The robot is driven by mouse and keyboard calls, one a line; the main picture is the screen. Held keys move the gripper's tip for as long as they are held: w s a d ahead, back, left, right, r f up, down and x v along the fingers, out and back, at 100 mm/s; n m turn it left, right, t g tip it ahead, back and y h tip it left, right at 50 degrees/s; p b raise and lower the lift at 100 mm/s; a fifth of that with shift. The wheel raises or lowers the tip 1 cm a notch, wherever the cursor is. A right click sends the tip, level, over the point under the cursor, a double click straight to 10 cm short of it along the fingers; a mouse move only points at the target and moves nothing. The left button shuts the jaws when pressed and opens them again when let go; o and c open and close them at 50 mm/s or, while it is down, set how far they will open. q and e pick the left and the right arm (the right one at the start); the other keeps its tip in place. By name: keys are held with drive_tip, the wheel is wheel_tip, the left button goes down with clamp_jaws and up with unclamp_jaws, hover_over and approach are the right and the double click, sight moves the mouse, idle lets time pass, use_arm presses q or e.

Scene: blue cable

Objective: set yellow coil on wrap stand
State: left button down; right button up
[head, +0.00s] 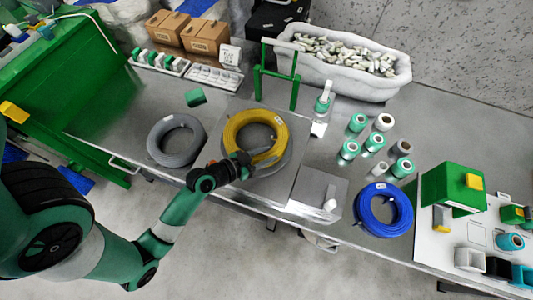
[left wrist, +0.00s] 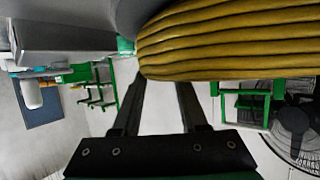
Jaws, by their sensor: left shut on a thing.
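The yellow coil (head: 233,129) lies flat over a round grey base on a square metal plate, the wrap stand (head: 215,181), in the middle of the bench in the head view. I cannot tell if the coil rests fully on the base. My left gripper (head: 245,162) reaches in from the lower left and is shut on the coil's near left rim. In the left wrist view the yellow coil (left wrist: 230,42) fills the top, at the far ends of the gripper's dark fingers (left wrist: 160,95). The fingertips are partly hidden by the coil. My right gripper is not in view.
A grey coil (head: 176,140) lies left of the stand and a blue coil (head: 383,209) to the right. A green frame (head: 281,73) stands behind the stand. Several thread spools (head: 375,141) stand to the right. Boxes and a scrap-filled bin (head: 345,62) line the back.

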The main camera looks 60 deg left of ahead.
use_arm(q)
drive_tip(key=shift+r, duration=0.15)
drive_tip(key=c, duration=0.8)
unclamp_jaws()
drive_tip(key=o, duration=0.6)
drive_tip(key=shift+f, duration=0.25)
wheel_tip(320, 180, up, 7)
drive_tip(key=p, duration=0.6)
drive_tip(key=shift+r+p, duration=0.2)
drive_tip(key=shift+p, duration=0.15)
